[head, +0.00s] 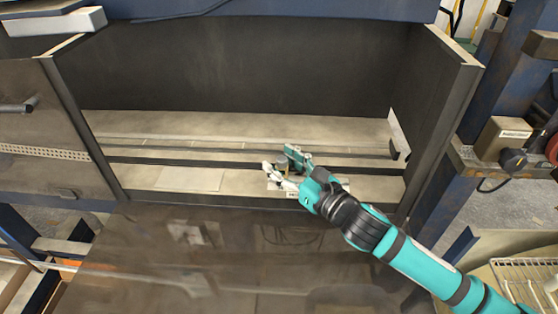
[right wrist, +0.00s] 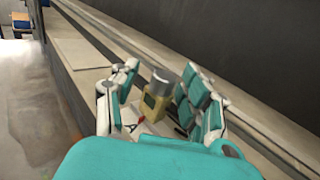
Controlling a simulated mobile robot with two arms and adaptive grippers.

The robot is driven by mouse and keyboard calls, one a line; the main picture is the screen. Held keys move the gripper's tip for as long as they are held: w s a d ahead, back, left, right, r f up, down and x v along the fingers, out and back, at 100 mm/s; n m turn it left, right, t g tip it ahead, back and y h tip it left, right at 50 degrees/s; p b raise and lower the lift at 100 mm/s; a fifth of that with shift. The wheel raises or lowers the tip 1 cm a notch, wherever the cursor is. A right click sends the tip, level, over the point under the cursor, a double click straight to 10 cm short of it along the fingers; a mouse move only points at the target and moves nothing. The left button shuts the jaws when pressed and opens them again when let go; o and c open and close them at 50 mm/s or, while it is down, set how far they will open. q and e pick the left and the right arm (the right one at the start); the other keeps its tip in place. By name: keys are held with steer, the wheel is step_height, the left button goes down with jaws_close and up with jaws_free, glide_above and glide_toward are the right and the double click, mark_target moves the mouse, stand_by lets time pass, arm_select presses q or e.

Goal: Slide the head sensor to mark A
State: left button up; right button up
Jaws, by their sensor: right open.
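The head sensor (right wrist: 155,100) is a small yellowish block with a grey cylindrical top and a small dark display. In the right wrist view it stands on the pale ledge between the two fingers of my right gripper (right wrist: 160,95). The fingers are spread on either side of it, and I see a gap at least on the left. In the head view my right gripper (head: 283,172) is over the rail at the front of the recess and largely hides the sensor. My left gripper is not in view.
The recess has a dark back wall (head: 250,65) and side panels (head: 445,115). A dark slotted rail (head: 190,168) runs along the pale ledge (head: 188,179). A wire basket (head: 525,275) sits at the lower right.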

steer(key=v, duration=1.1)
steer(key=shift+s, duration=0.1)
